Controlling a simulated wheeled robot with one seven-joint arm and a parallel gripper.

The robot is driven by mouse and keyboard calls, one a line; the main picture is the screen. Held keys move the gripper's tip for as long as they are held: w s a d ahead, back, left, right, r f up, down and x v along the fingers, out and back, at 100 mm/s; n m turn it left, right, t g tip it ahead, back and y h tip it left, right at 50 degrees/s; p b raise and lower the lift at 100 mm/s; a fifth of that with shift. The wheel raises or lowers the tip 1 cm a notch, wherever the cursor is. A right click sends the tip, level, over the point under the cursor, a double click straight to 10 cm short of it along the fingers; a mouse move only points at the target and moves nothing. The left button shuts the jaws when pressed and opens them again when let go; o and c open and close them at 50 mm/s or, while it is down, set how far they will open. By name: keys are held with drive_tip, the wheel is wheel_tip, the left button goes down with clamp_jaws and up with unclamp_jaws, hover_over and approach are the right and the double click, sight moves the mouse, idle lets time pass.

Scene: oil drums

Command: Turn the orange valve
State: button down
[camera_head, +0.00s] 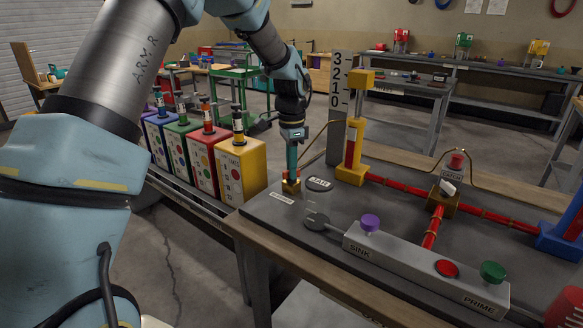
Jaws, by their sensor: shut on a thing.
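My gripper (291,176) is at the left edge of the dark-topped bench. It points down and is shut on a small orange-yellow piece (291,186), mostly hidden by the fingers. I cannot tell whether this piece is the valve or whether it touches the bench top. A brass block (441,203) with a pale lever sits on the red pipe line to the right, apart from my gripper. An orange-red fitting (207,112) tops the red box to the left. No other part is clearly an orange valve.
A yellow cylinder post (352,160) and a numbered scale (340,100) stand right of my gripper. A grey panel (405,262) with purple, red and green knobs lies in front. A yellow box (241,168) stands close at left.

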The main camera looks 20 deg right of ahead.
drive_tip(key=n, duration=0.5)
idle(0.5)
drive_tip(key=c, duration=0.9)
unclamp_jaws()
drive_tip(key=shift+r, duration=0.1)
wheel_tip(320, 180, up, 11)
drive_tip(key=shift+f+b, duration=0.2)
drive_tip(key=shift+b, duration=0.9)
